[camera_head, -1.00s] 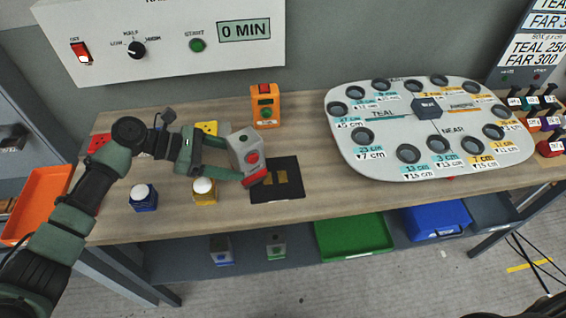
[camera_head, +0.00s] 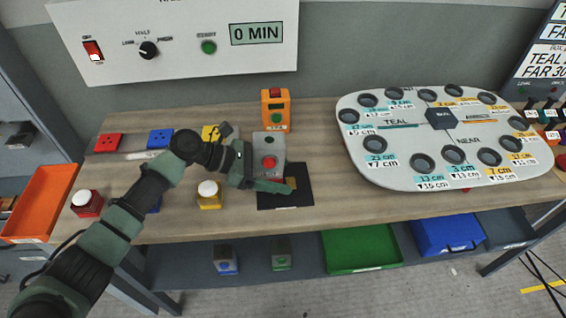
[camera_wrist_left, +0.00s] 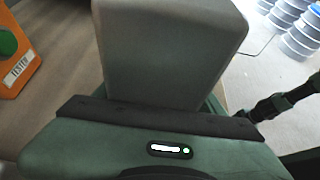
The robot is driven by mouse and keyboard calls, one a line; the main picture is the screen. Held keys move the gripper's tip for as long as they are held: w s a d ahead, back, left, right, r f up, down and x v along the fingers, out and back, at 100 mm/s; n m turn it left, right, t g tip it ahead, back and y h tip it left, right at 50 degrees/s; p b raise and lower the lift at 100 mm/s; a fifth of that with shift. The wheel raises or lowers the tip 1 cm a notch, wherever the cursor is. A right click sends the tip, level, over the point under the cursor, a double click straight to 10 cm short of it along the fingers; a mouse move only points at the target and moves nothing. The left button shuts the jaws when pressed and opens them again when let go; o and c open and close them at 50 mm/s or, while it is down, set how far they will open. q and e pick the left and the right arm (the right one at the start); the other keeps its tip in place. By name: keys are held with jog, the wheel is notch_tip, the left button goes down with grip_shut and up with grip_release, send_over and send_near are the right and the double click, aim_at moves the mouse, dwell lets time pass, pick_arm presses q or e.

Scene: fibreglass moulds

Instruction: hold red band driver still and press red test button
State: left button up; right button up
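The red band driver is a grey block (camera_head: 268,147) with a red button (camera_head: 269,161) on its face. In the head view it stands nearly upright over the black pad (camera_head: 297,200) with gold patches. My left gripper (camera_head: 268,184) is closed around its lower part, and a finger hides most of the base and its red band. I cannot tell whether the base touches the pad. In the left wrist view the grey body (camera_wrist_left: 165,50) fills the space beyond the gripper. The orange tester (camera_head: 276,118), with a red top and a green button, stands just behind. My right gripper is not in view.
White-topped yellow (camera_head: 209,198) and red (camera_head: 87,203) knob units stand near the front edge at left. Red and blue (camera_head: 160,138) plates lie behind. A large grey board with holes (camera_head: 395,165) occupies the right of the bench.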

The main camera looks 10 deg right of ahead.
pick_arm(q)
jog(key=shift+d+f, duration=0.1)
jog(key=c, duration=0.8)
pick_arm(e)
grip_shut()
pick_arm(q)
jog(key=shift+w, duration=0.1)
dwell(1.0)
